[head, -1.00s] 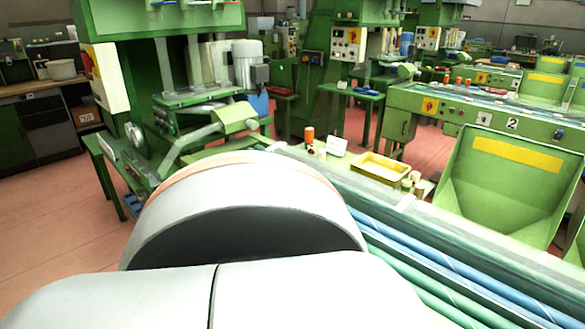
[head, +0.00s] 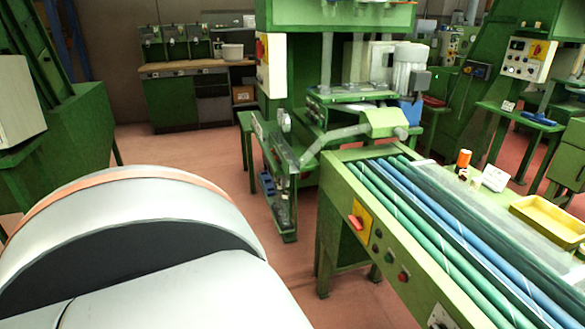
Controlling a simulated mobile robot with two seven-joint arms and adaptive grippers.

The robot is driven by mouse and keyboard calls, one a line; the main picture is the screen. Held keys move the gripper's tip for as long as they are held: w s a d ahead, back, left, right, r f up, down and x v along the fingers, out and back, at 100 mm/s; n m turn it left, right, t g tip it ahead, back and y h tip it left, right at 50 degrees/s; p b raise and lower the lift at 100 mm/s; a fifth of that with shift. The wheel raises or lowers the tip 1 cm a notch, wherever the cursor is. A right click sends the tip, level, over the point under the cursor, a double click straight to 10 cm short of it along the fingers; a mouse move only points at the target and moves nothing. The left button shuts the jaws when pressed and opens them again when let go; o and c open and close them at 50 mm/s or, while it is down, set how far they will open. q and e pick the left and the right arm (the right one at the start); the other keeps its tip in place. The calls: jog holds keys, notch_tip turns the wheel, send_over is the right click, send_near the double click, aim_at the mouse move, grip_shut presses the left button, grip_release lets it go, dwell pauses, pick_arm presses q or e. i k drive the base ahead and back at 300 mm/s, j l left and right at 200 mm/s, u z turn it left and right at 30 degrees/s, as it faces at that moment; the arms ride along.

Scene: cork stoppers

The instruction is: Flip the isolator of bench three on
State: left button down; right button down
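A green bench (head: 340,270) with green and blue rollers stands at the right. On its near side panel is a yellow plate (head: 361,208) with a red isolator handle (head: 356,222). The handle appears tilted, but I cannot read its on or off marks. Neither gripper is in view. A large grey-white part of my own body fills the lower left.
Small buttons (head: 403,277) sit beside the isolator. An orange spool (head: 463,159), a white card (head: 495,177) and a yellow tray (head: 548,219) rest on the bench. A green machine (head: 335,100) stands behind. Open red floor (head: 190,146) lies left of the bench.

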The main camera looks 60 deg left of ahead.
aim_at(357, 222)
jog(key=u, duration=1.4)
jog(key=z, duration=0.2)
jog(key=i+j+z, duration=0.15)
jog(key=j+z, duration=0.85)
jog(key=j, duration=2.35)
jog(key=i+z, duration=0.05)
jog(key=i, duration=0.05)
